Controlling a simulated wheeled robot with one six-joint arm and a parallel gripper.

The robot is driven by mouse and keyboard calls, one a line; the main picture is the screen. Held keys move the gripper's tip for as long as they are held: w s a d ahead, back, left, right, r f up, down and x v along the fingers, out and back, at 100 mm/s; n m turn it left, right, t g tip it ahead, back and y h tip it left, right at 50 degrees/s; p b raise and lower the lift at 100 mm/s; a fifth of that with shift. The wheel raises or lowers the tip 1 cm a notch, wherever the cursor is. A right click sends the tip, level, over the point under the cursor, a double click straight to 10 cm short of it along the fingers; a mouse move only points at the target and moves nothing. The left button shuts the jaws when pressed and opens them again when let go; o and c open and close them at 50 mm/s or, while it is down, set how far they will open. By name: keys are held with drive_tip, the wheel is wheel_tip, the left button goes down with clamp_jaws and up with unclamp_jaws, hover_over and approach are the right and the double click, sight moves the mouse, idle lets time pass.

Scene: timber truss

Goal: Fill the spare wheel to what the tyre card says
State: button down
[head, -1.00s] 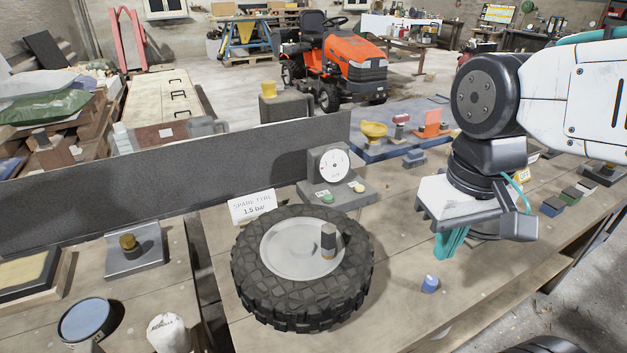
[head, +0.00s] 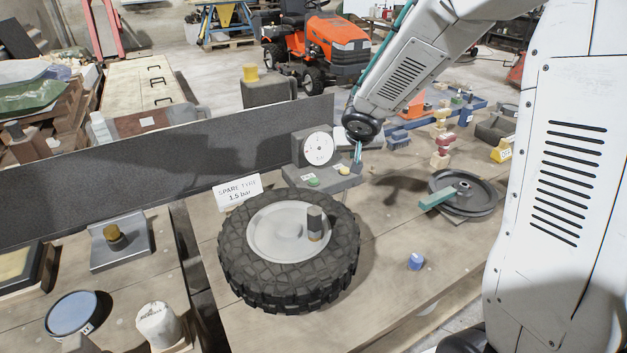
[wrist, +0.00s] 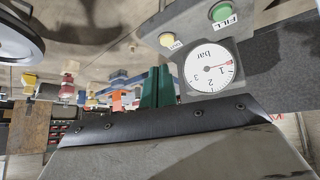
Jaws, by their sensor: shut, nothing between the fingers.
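The spare wheel (head: 343,262) lies flat on the bench, with a dark block-shaped fitting (head: 315,220) upright on its pale hub. The tyre card (head: 237,193) behind it reads "SPARE TYRE 1.5 bar". The grey gauge unit (head: 303,149) has a round bar dial (wrist: 206,68), a green FILL button (wrist: 221,11) and a yellow button (wrist: 171,40). The red needle seems near the 1; I cannot read it exactly. My gripper (head: 358,153) is shut and empty, beside the dial and by the yellow button; its teal fingers (wrist: 157,87) show in the wrist view.
A blue cap (head: 415,261) stands on the bench right of the wheel. A dark pulley-like wheel (head: 480,193) with a teal bar is farther right. A long dark panel (head: 130,185) stands behind.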

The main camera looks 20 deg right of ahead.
drive_tip(key=w+a+f+t+y, duration=0.1)
drive_tip(key=w+a+y, duration=0.2)
drive_tip(key=w+a, duration=0.15)
wheel_tip(320, 180, up, 2)
drive_tip(key=m+t+y, duration=0.1)
drive_tip(key=m+y, duration=0.1)
drive_tip(key=m, duration=0.1)
hover_over(316, 182)
drive_tip(key=shift+w, duration=0.15)
drive_tip(key=shift+f, duration=4.4)
drive_tip(key=shift+f, duration=0.1)
drive_tip(key=shift+f, duration=0.35)
